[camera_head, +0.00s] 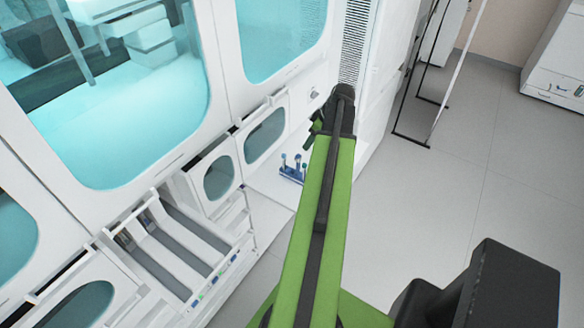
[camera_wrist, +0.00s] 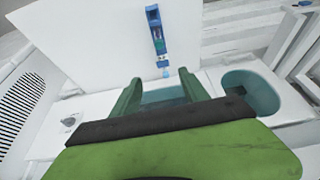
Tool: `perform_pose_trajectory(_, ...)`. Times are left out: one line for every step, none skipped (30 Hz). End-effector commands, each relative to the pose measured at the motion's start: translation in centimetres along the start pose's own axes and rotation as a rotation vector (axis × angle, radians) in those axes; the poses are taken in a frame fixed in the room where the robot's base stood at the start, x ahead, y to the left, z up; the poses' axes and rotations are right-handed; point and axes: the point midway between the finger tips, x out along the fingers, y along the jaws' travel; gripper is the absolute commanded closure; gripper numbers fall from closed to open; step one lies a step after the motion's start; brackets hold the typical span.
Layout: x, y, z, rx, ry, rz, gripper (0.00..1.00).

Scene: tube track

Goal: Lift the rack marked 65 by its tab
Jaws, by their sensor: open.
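A small blue rack (camera_head: 291,172) holding several tubes stands on a white shelf, left of my arm in the head view. In the wrist view the rack (camera_wrist: 157,32) lies beyond my fingertips, near the top middle, with a pale blue tab (camera_wrist: 164,70) at its near end. The number on it is too small to read. My gripper (camera_wrist: 160,78) is open and empty, its two green fingers apart, with the tab in line with the gap between them. In the head view my gripper (camera_head: 316,127) is partly hidden by my arm.
White cabinets with teal windows (camera_head: 130,110) line the left side. A slotted white tray (camera_head: 180,245) juts out at lower left. The white shelf (camera_wrist: 95,35) around the rack is largely clear. An oval teal window (camera_wrist: 250,92) is right of my fingers. Grey floor (camera_head: 450,210) is open at right.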

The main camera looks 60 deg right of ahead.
Motion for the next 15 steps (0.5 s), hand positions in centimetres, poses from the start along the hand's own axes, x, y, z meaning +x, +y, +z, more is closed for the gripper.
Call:
perform_pose_trajectory(-0.1,0.1,0.3,0.002,0.001,0.002,0.47)
perform_pose_trajectory(0.0,0.2,0.4,0.004,0.001,0.002,0.47)
perform_pose_trajectory(0.1,0.2,0.5,0.005,0.0,0.003,0.47)
perform_pose_trajectory(0.3,0.3,0.6,0.007,0.0,0.004,0.47)
perform_pose_trajectory(0.6,0.3,0.7,0.008,0.0,0.004,0.47)
perform_pose_trajectory(1.0,0.4,0.9,0.01,0.0,0.005,0.47)
perform_pose_trajectory(1.5,0.5,1.0,0.012,0.0,0.005,0.47)
perform_pose_trajectory(2.0,0.5,1.1,0.013,0.0,0.006,0.47)
perform_pose_trajectory(2.8,0.6,1.3,0.015,0.0,0.006,0.47)
perform_pose_trajectory(3.5,0.6,1.4,0.016,0.0,0.006,0.47)
perform_pose_trajectory(4.2,0.7,1.4,0.017,0.0,0.006,0.47)
perform_pose_trajectory(5.1,0.7,1.5,0.018,0.0,0.007,0.47)
perform_pose_trajectory(5.8,0.8,1.6,0.018,0.0,0.007,0.47)
perform_pose_trajectory(6.5,0.8,1.6,0.018,-0.001,0.007,0.47)
perform_pose_trajectory(7.4,0.8,1.6,0.019,-0.001,0.007,0.47)
